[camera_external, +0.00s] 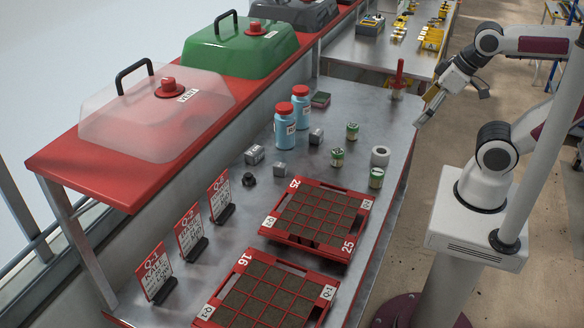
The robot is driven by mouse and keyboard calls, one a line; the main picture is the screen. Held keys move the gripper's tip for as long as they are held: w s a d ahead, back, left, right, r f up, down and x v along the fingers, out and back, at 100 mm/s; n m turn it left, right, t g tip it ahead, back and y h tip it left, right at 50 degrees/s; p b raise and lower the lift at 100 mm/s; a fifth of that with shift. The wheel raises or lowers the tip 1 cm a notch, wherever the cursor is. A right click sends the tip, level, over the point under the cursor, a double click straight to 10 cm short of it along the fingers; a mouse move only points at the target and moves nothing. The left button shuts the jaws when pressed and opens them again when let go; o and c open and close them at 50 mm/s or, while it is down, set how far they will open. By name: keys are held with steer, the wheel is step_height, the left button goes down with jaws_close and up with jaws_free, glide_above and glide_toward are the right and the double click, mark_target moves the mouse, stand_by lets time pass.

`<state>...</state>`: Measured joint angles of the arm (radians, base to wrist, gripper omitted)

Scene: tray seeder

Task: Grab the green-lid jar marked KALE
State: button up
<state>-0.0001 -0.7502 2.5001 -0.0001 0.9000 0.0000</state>
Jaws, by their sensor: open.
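Three small jars with green lids stand on the grey metal table. One jar (352,131) is farthest back, one jar (337,157) is at the left, and one jar (376,177) is nearest the front right, close to a white roll. Their labels are too small to read, so I cannot tell which is marked KALE. My gripper (428,108) is open and empty, raised near the table's right edge, to the right of the jars and apart from them.
Two blue bottles with red caps (284,126) stand left of the jars. The white roll (380,156), small grey blocks (255,154) and a red-handled tool (398,80) are nearby. Red seed trays (340,253) lie in front. A red shelf (60,158) with covers runs along the left.

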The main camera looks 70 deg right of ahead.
steer(key=c, duration=1.4)
steer(key=shift+o, duration=0.2)
steer(key=shift+w, duration=0.1)
